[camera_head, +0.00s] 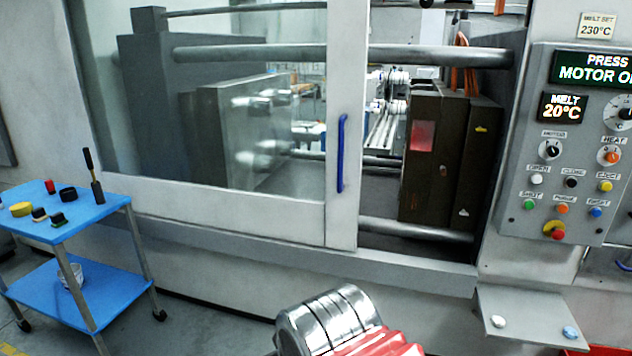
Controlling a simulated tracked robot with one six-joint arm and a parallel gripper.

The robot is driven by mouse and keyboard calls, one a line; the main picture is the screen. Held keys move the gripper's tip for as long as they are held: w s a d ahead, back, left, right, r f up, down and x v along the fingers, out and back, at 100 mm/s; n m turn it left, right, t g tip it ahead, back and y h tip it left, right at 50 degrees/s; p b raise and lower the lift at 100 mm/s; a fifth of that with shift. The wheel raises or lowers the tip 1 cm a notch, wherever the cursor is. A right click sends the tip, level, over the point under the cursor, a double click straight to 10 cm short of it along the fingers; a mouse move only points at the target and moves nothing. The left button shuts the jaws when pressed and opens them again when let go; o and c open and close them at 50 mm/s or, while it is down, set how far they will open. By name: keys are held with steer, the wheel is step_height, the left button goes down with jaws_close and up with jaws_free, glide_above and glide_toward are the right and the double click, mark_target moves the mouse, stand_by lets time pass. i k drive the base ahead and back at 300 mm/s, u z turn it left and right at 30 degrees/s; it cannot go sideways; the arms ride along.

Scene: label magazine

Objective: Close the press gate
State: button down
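The press gate (346,215) is a pale sliding frame with a large clear window. A blue vertical handle (342,152) is on its right-hand upright. The gate stands partly open: a wide gap lies between its right edge and the control panel side. Through the gap I see dark mould blocks (422,155) and grey tie bars. At the bottom middle, a shiny metal cylinder and red part of my own arm show, well below the handle and apart from the gate. My gripper's fingers are not in view.
A control panel (525,185) with knobs and buttons is at the right, reading MOTOR and MELT 20°C. A small grey shelf (525,320) with two buttons is below it. A blue cart (95,215) with small tools stands at the left. Floor between is clear.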

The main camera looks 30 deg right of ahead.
mark_target(333, 223)
steer(key=u, duration=0.3)
steer(key=i, duration=3)
steer(key=z, duration=0.1)
